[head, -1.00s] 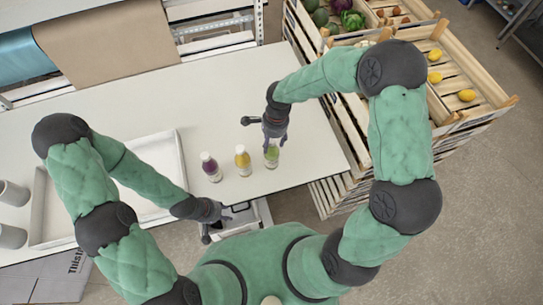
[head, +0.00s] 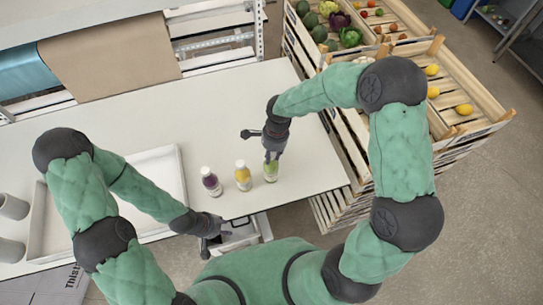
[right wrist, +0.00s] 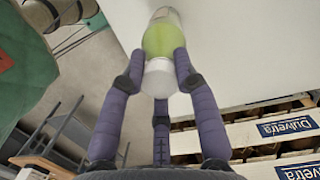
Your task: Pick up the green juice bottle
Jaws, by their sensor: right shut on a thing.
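The green juice bottle (head: 271,172) stands on the white table near its front right edge, with its top hidden by my right gripper. My right gripper (head: 271,154) is above it, with its fingers around the bottle's upper part. In the right wrist view the fingers (right wrist: 160,75) close on the green bottle (right wrist: 163,38) near its white cap (right wrist: 160,76). My left gripper (head: 217,228) is low at the table's front edge, apart from the bottles; its fingers are too small to judge.
A yellow bottle (head: 243,178) and a purple bottle (head: 211,182) stand to the left of the green one. A white tray (head: 178,180) lies further left. Wooden crates (head: 462,122) with produce stand at the right. The table behind the bottles is clear.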

